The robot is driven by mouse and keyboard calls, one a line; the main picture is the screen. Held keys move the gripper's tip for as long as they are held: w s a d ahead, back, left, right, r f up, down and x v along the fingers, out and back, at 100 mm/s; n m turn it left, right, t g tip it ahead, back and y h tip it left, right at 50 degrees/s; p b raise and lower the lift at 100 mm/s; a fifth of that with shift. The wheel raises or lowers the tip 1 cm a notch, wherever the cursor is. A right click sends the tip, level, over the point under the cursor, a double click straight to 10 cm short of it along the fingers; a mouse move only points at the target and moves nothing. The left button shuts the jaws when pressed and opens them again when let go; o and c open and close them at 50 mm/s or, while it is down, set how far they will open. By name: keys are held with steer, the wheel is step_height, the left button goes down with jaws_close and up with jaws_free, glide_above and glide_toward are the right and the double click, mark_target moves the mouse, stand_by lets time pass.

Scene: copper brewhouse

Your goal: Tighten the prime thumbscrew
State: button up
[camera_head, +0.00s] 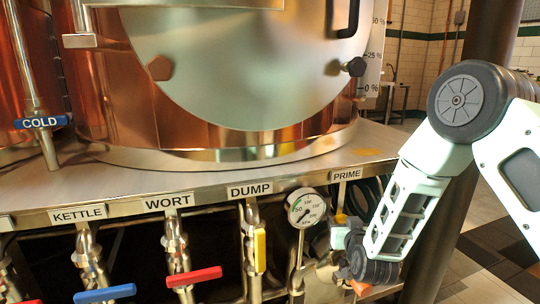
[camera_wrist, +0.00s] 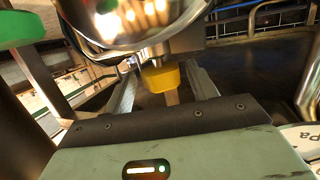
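The PRIME label (camera_head: 347,175) hangs on the deck's front edge, right of the pressure gauge (camera_head: 306,207). In the wrist view a yellow knob (camera_wrist: 160,78), apparently the prime thumbscrew, sits beneath a shiny metal fitting (camera_wrist: 130,22). My gripper (camera_wrist: 162,92) is open, with one finger on each side of the knob. Gaps show between the fingers and the knob, so it does not look gripped. In the head view my gripper (camera_head: 340,238) is under the PRIME label, mostly hidden by my wrist; a small yellow patch shows just above it.
Left of the gauge are the DUMP valve's yellow handle (camera_head: 260,250), the WORT valve's red handle (camera_head: 194,277) and a blue handle (camera_head: 105,293) under KETTLE. In the wrist view a green part (camera_wrist: 28,25) is close at upper left, and the gauge face (camera_wrist: 303,138) at lower right.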

steer(key=shift+s, duration=0.1)
steer(key=shift+p+v, duration=0.3)
steer(key=shift+v, duration=2.6)
steer(key=shift+s, duration=0.1)
